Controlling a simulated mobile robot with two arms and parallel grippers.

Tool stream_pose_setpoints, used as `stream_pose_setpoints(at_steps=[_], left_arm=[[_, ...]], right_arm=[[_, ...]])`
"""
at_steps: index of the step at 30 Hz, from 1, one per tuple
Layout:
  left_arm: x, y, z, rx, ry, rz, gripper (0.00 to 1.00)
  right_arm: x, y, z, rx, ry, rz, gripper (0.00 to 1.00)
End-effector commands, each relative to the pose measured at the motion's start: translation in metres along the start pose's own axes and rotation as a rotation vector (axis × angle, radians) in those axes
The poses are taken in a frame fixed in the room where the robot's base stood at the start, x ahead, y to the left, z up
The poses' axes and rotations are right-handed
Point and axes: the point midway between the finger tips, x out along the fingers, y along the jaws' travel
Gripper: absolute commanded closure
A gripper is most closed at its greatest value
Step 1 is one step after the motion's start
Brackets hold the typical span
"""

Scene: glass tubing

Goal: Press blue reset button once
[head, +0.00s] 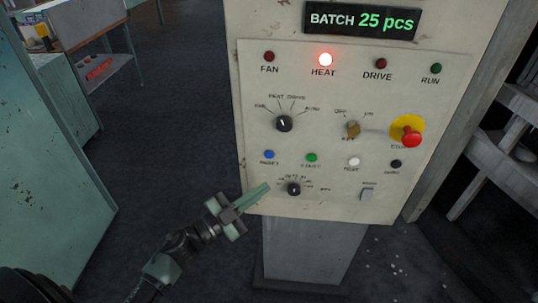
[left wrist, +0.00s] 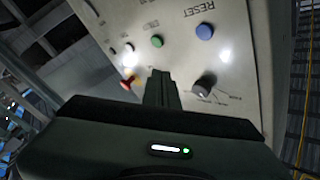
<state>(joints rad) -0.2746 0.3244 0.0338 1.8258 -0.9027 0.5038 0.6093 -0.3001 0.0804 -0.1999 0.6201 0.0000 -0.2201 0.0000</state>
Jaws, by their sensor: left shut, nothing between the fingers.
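The blue reset button (head: 268,155) is at the left of the lower button row on the cream control panel (head: 330,225). In the left wrist view the blue button (left wrist: 204,31) sits beside the word RESET, up and to the right of my fingers. My left gripper (head: 266,187) is shut and empty, its fingertips by the panel's lower left, below the blue button and left of the lower black knob (head: 293,189). In the left wrist view my left gripper (left wrist: 160,75) points toward the panel, apart from the blue button. My right gripper is not in view.
A green button (head: 311,158), white button (head: 353,161) and black button (head: 396,164) share the row. A red emergency button (head: 411,136) protrudes at right. The HEAT lamp (head: 325,59) glows red. The display (head: 361,20) reads BATCH 25 pcs. A green cabinet (head: 45,170) stands left.

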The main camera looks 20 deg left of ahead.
Motion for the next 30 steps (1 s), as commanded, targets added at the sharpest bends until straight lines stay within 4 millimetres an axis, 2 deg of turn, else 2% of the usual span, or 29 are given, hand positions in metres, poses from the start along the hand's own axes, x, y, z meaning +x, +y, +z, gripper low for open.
stream_pose_setpoints(at_steps=[8,21,30], left_arm=[[0.007,-0.004,0.006,0.002,0.0,-0.001,1.0],[0.048,-0.035,0.036,0.0,0.0,-0.001,1.0],[0.061,-0.044,0.045,-0.001,-0.001,0.0,1.0]], right_arm=[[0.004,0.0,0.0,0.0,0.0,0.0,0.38],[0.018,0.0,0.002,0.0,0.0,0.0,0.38],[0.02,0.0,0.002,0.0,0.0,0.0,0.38]])
